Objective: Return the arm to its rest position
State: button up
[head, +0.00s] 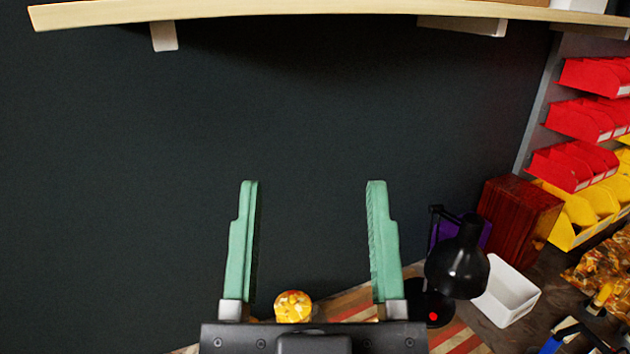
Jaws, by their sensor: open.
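My gripper (312,240) is in the lower middle of the head view, with its two green fingers pointing up and spread wide apart. It is open, and nothing is held between the fingers. The dark wall (310,120) fills the view behind it. The rest of my arm is out of view below the gripper's black body.
A wooden shelf (250,10) crosses the top. A round yellow-orange thing (293,306) shows low between the fingers.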

notch_tip(320, 180, up, 34)
jog(key=p, duration=3.2)
jog(key=shift+p, duration=0.35)
